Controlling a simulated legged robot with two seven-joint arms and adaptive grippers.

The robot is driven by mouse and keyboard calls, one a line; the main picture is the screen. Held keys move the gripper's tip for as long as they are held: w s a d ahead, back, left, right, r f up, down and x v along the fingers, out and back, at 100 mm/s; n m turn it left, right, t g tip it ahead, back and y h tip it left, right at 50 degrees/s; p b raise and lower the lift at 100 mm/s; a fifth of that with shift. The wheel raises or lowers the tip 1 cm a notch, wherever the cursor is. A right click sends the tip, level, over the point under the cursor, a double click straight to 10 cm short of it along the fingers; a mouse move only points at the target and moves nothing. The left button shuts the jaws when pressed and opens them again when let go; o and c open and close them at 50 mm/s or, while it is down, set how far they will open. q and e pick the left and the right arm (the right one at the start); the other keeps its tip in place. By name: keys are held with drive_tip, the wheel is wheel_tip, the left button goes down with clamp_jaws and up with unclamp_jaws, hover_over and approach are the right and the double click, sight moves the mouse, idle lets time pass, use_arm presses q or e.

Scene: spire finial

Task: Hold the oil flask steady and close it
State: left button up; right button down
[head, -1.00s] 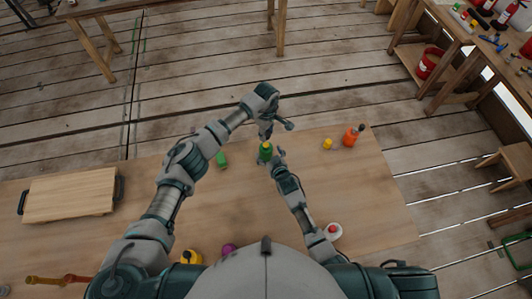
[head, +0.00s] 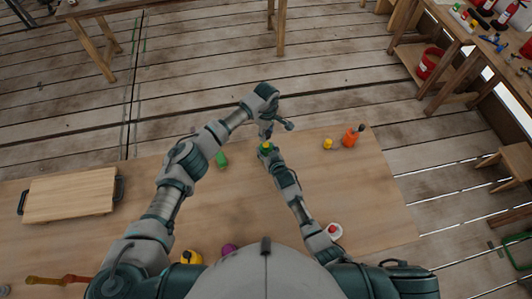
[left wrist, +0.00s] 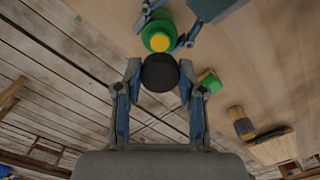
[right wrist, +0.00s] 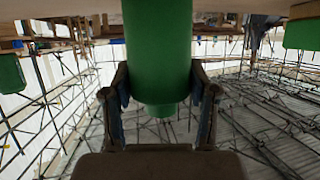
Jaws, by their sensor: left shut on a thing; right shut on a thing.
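The oil flask is green with a yellow top (head: 266,146) and stands upright near the table's far edge. It also shows in the left wrist view (left wrist: 153,24). My right gripper (right wrist: 161,88) is shut around the green body. My left gripper (left wrist: 159,75) is shut on a dark round cap (left wrist: 160,72). In the left wrist view the cap appears just below the yellow top; I cannot tell the gap between them. In the head view the left gripper (head: 267,130) is just beyond the flask, and its cap is hard to make out.
A green object (head: 221,159) lies left of the flask. A small yellow item (head: 327,144) and an orange bottle (head: 350,138) stand to the right. A wooden board with dark handles (head: 70,192) lies at the far left. The table (head: 360,185) is clear at right centre.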

sight(265, 144)
use_arm(q)
drive_tip(key=shift+f, duration=2.4)
drive_tip(key=shift+f, duration=0.9)
drive_tip(key=shift+f, duration=0.55)
drive_tip(key=m, duration=0.9)
drive_tip(key=shift+a, duration=0.1)
drive_tip(key=m, duration=0.5)
drive_tip(key=shift+a, duration=0.1)
drive_tip(key=m, duration=0.3)
drive_tip(key=shift+w, duration=0.1)
